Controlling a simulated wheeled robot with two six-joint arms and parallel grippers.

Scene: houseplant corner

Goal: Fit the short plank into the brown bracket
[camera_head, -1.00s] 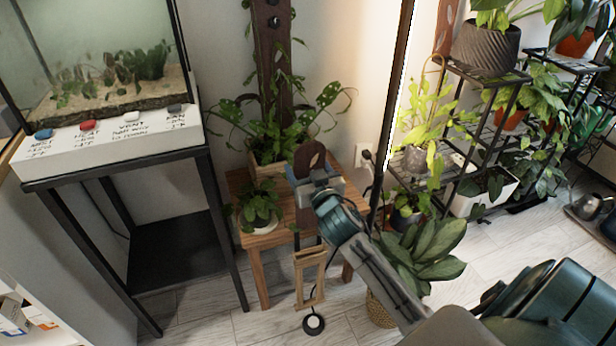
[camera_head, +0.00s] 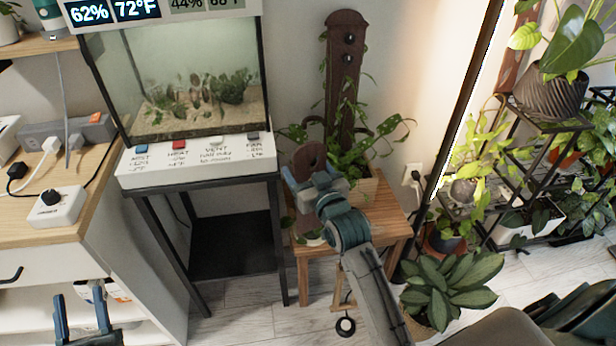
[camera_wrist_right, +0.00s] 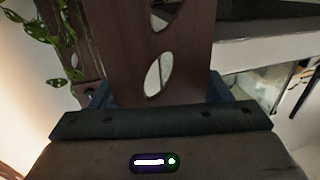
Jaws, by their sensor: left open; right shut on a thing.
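The short plank (camera_head: 312,155) is dark reddish brown with rounded ends. My right gripper (camera_head: 307,178) is shut on it and holds it nearly upright in front of the small wooden stool. In the right wrist view the plank (camera_wrist_right: 130,55) shows oval holes and fills the middle, between the jaws. A tall brown post (camera_head: 346,70) with two dark round fittings stands behind, in the planter. I cannot make out for sure which part is the brown bracket. My left gripper (camera_head: 82,308) is open and empty at the lower left, in front of the white shelf unit.
A terrarium (camera_head: 190,85) on a black stand is left of the plank. The wooden stool (camera_head: 385,215) carries the leafy planter. A potted plant (camera_head: 455,285) stands on the floor at right. A power strip (camera_head: 70,130) lies on the left counter.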

